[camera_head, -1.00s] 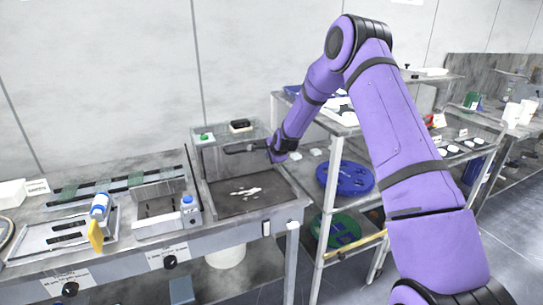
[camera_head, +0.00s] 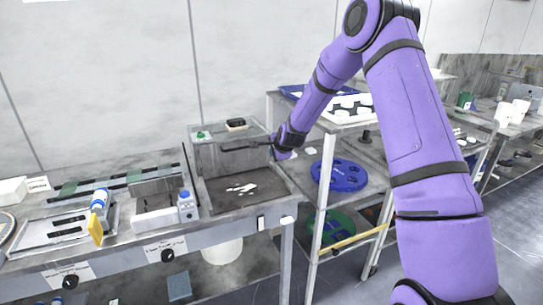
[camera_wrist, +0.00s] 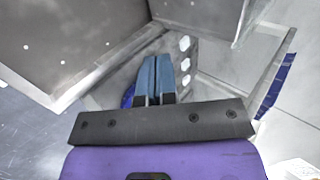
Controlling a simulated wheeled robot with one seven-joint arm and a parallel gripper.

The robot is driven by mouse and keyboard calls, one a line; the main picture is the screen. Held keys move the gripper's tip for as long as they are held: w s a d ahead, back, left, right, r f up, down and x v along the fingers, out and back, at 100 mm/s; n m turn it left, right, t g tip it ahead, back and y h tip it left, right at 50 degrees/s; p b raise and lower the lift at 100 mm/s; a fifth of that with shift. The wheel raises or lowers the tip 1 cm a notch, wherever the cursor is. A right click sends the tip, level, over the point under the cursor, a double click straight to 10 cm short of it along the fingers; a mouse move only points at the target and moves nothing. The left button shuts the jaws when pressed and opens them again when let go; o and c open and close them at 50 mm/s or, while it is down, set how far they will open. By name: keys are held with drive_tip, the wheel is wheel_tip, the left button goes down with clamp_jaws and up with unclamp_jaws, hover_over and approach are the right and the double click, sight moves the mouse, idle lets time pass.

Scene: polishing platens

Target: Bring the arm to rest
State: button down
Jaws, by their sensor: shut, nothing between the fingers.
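My purple arm reaches across the right half of the head view, with its elbow at the top edge. In the wrist view my gripper (camera_wrist: 155,82) shows two blue fingers side by side, shut and empty.
The metal shelf rack (camera_head: 325,205) stands close to the gripper, with a blue disc (camera_head: 340,176) and a green disc (camera_head: 335,226) on its shelves. On the bench are a white bottle (camera_head: 100,199), a yellow piece (camera_head: 95,228) and a small bottle (camera_head: 185,197).

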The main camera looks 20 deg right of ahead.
drive_tip(key=s+a+r+n+g, duration=0.1)
drive_tip(key=s+a+r+n, duration=0.3)
drive_tip(key=s+r, duration=0.8)
drive_tip(key=s+a+r+n+g, duration=0.1)
drive_tip(key=s+a+r+n, duration=0.1)
drive_tip(key=s+r+n, duration=0.65)
drive_tip(key=s+r+n+g, duration=0.1)
drive_tip(key=s+r+n, duration=0.1)
drive_tip(key=s, duration=1.3)
drive_tip(key=s+r+n+g, duration=0.1)
drive_tip(key=s+r+n, duration=0.2)
drive_tip(key=s, duration=1.2)
drive_tip(key=shift+s+a+r, duration=0.35)
drive_tip(key=shift+a+r, duration=0.05)
drive_tip(key=shift+r, duration=0.5)
